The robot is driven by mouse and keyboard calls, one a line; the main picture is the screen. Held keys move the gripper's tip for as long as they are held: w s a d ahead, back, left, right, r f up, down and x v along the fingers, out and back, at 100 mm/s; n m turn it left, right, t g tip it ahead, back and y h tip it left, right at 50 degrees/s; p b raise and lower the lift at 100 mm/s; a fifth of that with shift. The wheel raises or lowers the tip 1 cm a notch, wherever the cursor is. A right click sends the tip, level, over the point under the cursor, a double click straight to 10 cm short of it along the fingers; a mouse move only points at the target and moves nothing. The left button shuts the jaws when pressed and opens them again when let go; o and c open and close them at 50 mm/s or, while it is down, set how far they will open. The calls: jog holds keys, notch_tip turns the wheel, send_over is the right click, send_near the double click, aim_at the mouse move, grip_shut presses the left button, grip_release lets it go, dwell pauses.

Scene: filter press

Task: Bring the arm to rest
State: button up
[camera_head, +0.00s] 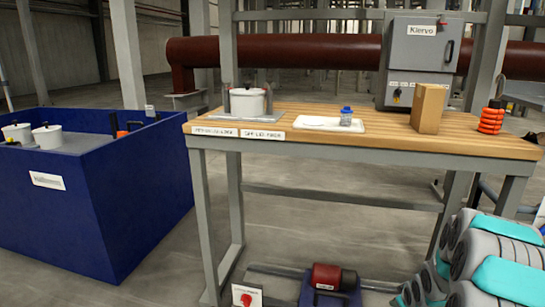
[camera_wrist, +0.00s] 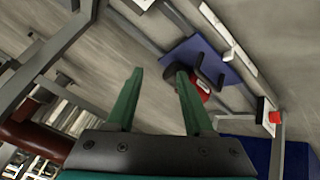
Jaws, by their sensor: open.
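My gripper (camera_wrist: 160,75) shows in the wrist view with its two green fingers apart. Nothing is between the fingers. The wrist view is tilted and looks towards the floor and the table's grey frame. In the head view, grey and teal links of my arm (camera_head: 500,268) fill the bottom right corner, folded close together. The gripper itself is not visible in the head view.
A wooden-topped table (camera_head: 375,137) stands ahead, bearing a white pot (camera_head: 247,102), a white tray (camera_head: 306,123), a cardboard box (camera_head: 428,108) and a grey cabinet (camera_head: 418,62). A blue bin (camera_head: 48,212) stands left. A red motor-like unit (camera_head: 326,277) lies beneath the table.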

jog(key=s+a+r+m+g, duration=0.1)
jog(key=s+a+r+g, duration=0.2)
jog(key=s+a+r, duration=0.45)
jog(key=s+a+r+m+g, duration=0.1)
jog(key=s+a+r, duration=0.4)
jog(key=s, duration=0.6)
jog(key=s+a+r+m+g+y+p, duration=0.1)
jog(key=s+a+r+g, duration=0.2)
jog(key=s, duration=0.9)
jog(key=s+a+r+m+g, duration=0.1)
jog(key=s+a+r+g, duration=0.1)
jog(key=s+a+r, duration=0.4)
jog(key=s+a, duration=0.3)
jog(key=s, duration=0.2)
jog(key=shift+s+a+r+y+p, duration=0.2)
jog(key=shift+s+r+y+p, duration=0.05)
jog(key=shift+r+y+p, duration=0.15)
